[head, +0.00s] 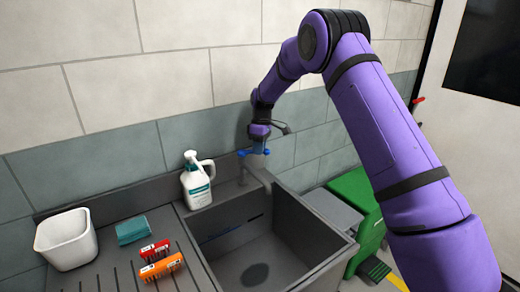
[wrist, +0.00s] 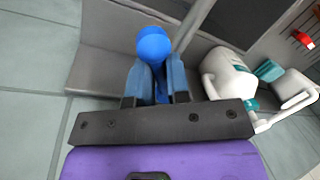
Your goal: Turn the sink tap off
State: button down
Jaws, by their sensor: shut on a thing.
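The sink tap (head: 243,172) is a grey fixture at the back edge of the grey sink (head: 328,236). Its blue handle (head: 244,152) is at the top, and in the wrist view the handle ends in a round blue knob (wrist: 153,45). My gripper (head: 258,146) reaches down to the handle from above in the head view. In the wrist view my gripper's two blue-grey fingers (wrist: 156,84) are shut on the blue lever below the knob. The fingers hide part of the lever. I cannot make out any water stream.
A white jug bottle (head: 196,182) stands just left of the tap. A white tub (head: 65,239), a teal cloth (head: 132,230), a red brush (head: 155,249) and an orange brush (head: 162,267) are on the ribbed drainboard. A green bin (head: 358,195) stands right of the sink. The tiled wall is close behind.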

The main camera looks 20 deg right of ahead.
jog(key=shift+w+d+f+n, duration=0.1)
jog(key=shift+w+d+n, duration=0.25)
jog(key=shift+d+n, duration=0.35)
jog(key=shift+h, duration=0.3)
jog(key=c, duration=1.1)
grip_release()
jog(key=shift+d, duration=0.1)
jog(key=shift+a, duration=0.2)
notch_tip(320, 180, up, 11)
jog(key=w+d, duration=0.1)
jog(key=shift+w+f, duration=0.15)
jog(key=shift+w, duration=0.25)
